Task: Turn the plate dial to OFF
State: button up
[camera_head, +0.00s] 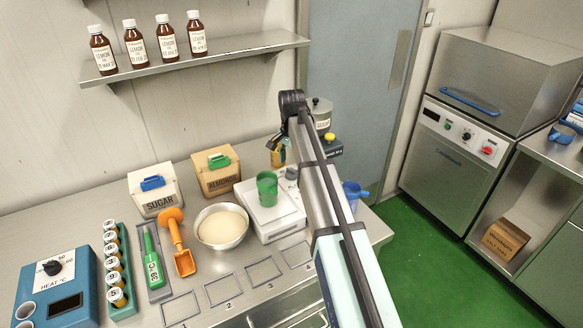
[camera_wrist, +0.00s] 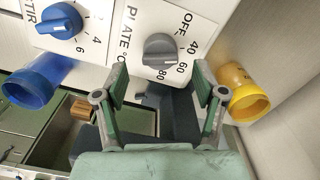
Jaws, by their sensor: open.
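The plate dial (camera_wrist: 160,52) is a grey knob on a white panel in the upper middle of the wrist view. Its printed scale runs from OFF at the upper right through 40 and 60 to 80 below. Its raised bar lies roughly level in the picture; I cannot tell exactly which mark it points at. My gripper (camera_wrist: 161,82) is open, with one green-padded finger on each side, just below the dial in the picture. Nothing is between the fingers, and I cannot tell whether they touch the knob.
A blue stir knob (camera_wrist: 61,21) sits left of the dial. A blue cup (camera_wrist: 32,84) and a yellow cup (camera_wrist: 243,93) flank my fingers in the wrist view.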

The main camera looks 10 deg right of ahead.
aim_at(292, 170)
jog(key=shift+f+p, duration=0.35)
jog(key=shift+f, duration=1.6)
jog(key=c, duration=1.1)
